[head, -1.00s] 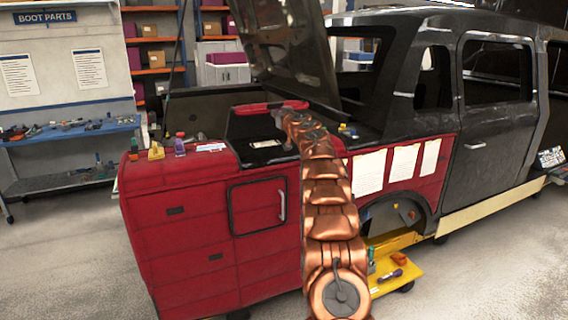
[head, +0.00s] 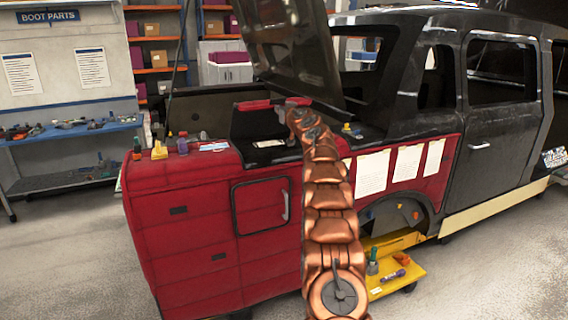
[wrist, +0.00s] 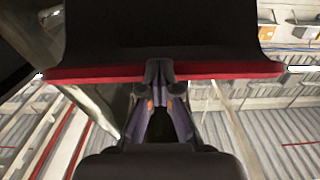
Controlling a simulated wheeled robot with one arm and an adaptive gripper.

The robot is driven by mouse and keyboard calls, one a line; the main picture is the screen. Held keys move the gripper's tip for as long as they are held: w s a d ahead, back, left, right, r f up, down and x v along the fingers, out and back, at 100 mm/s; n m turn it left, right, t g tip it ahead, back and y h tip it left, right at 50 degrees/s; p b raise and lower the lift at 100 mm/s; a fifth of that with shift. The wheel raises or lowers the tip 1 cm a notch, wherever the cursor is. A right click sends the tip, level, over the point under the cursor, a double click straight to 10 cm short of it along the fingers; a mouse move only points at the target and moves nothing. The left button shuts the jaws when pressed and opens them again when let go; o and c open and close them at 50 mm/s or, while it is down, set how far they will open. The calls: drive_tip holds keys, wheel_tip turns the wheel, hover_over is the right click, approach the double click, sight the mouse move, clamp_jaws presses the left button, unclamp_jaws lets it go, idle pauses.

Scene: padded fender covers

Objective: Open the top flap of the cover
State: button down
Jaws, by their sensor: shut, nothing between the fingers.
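The red padded cover (head: 185,225) lies over the front of the dark vehicle. Its top flap (head: 262,122) is raised, showing a black face with a red upper edge, above an opening in the cover's top. In the wrist view the flap (wrist: 160,30) is a broad dark panel with a red edge strip across the upper picture. My gripper (wrist: 159,68) is shut and holds nothing; its fingertips are at the middle of the red edge. They seem to touch it, but I cannot tell for sure. In the head view my arm reaches to the flap and the fingertips are hard to make out.
A raised dark hood (head: 290,50) stands close behind the flap. Small bottles and a yellow item (head: 159,150) sit on the cover's left top. A side panel (head: 261,205) with a handle is closed. A yellow trolley (head: 398,278) stands at lower right.

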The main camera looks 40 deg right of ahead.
drive_tip(key=b+v, duration=0.8)
drive_tip(key=v, duration=0.1)
idle(1.0)
idle(0.4)
